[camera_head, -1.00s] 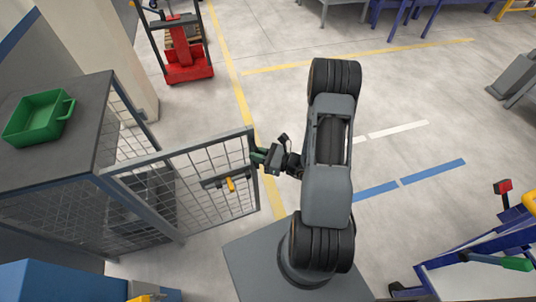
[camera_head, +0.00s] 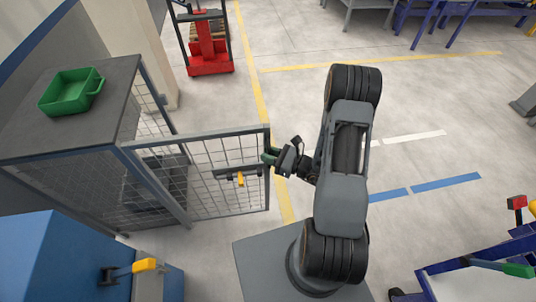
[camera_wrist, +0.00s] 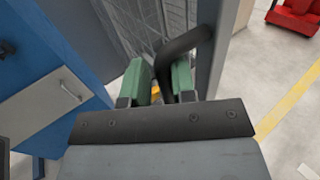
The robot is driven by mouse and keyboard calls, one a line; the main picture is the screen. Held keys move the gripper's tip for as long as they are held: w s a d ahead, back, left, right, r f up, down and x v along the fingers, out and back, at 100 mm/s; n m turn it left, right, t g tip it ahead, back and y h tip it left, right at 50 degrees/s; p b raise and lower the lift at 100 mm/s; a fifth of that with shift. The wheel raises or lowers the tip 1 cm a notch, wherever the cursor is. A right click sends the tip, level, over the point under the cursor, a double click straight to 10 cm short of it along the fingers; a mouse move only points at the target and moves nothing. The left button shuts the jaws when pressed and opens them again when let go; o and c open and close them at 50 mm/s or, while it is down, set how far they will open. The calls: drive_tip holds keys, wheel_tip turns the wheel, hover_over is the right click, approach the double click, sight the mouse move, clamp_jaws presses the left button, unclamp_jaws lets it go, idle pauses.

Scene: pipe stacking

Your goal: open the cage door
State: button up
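The cage door (camera_head: 222,152) is a grey-framed mesh panel. It stands swung out to the right from the front right corner of the cage (camera_head: 75,180), leaving an opening at the cage's right side. A latch with a yellow grip (camera_head: 240,179) sits on the door. My gripper (camera_head: 270,156) is at the door's free edge. In the wrist view, my green fingers (camera_wrist: 160,82) stand on either side of the dark curved door handle (camera_wrist: 187,40), close against it. The fingertips' exact contact with the handle is partly hidden.
A green bin (camera_head: 72,92) stands on the cage's dark top. A blue cabinet (camera_head: 50,255) is at the lower left. A red pallet truck (camera_head: 207,55) stands at the back, and a blue cart (camera_head: 480,265) at the lower right.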

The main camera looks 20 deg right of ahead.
drive_tip(key=shift+o, duration=1.1)
drive_tip(key=shift+w+d+r, duration=0.1)
drive_tip(key=shift+r, duration=0.05)
drive_tip(key=shift+d, duration=0.2)
drive_tip(key=b+v, duration=0.1)
drive_tip(key=v, duration=1.2)
drive_tip(key=shift+s, duration=0.35)
drive_tip(key=shift+d, duration=0.1)
